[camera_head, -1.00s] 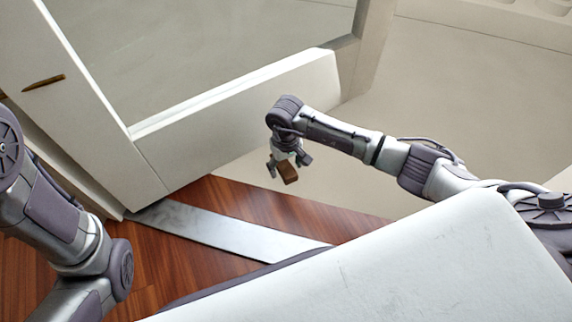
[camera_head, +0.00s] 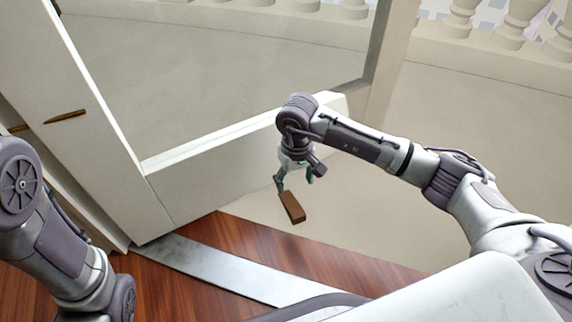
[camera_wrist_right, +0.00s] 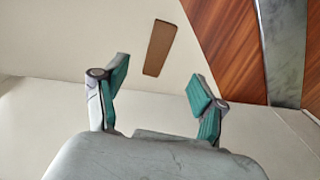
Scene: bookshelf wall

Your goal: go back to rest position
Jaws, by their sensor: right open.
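My right gripper (camera_head: 297,177) hangs from the right arm in the middle of the head view, in front of the white door frame. Its fingers are spread with nothing between them. In the right wrist view the right gripper (camera_wrist_right: 158,84) shows two teal finger pads wide apart. A brown block (camera_head: 292,207) is just below the fingers in the head view. The same block (camera_wrist_right: 159,47) is beyond the fingertips in the wrist view, apart from them. I cannot tell whether it is in the air or on the ground. My left arm shows at the left edge; its gripper is out of view.
A white-framed glass door (camera_head: 160,195) with a brass handle (camera_head: 66,117) stands open-looking at the left. Wooden floor (camera_head: 250,240) and a metal threshold strip (camera_head: 215,268) lie below. Pale ground (camera_head: 380,235) and a balustrade (camera_head: 510,25) are beyond.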

